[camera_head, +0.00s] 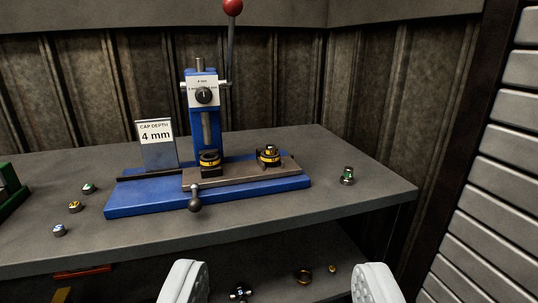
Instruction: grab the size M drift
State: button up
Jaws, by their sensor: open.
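My gripper (279,283) shows at the bottom of the view, its two pale fingers wide apart with nothing held between them. No piece can be surely told as the size M drift. Yellow-marked pieces are a small one (75,206) on the bench at left, a black-and-yellow one (268,155) on the press slide at right, and another (210,160) under the ram. A ring-like dark and yellow piece (303,275) and a small yellow one (332,268) lie on the lower shelf, beyond and between the fingers. Their letters are too small to read surely.
A blue press (125,204) with a red-knobbed lever (233,6) stands on the grey bench (330,205). A sign (156,133) reads "CAP DEPTH 4 mm". Green (89,188) and blue (59,230) pieces lie left, a green-topped one (347,175) right. A dark piece (240,292) is below.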

aim_at(270, 148)
jog(key=i, duration=0.95)
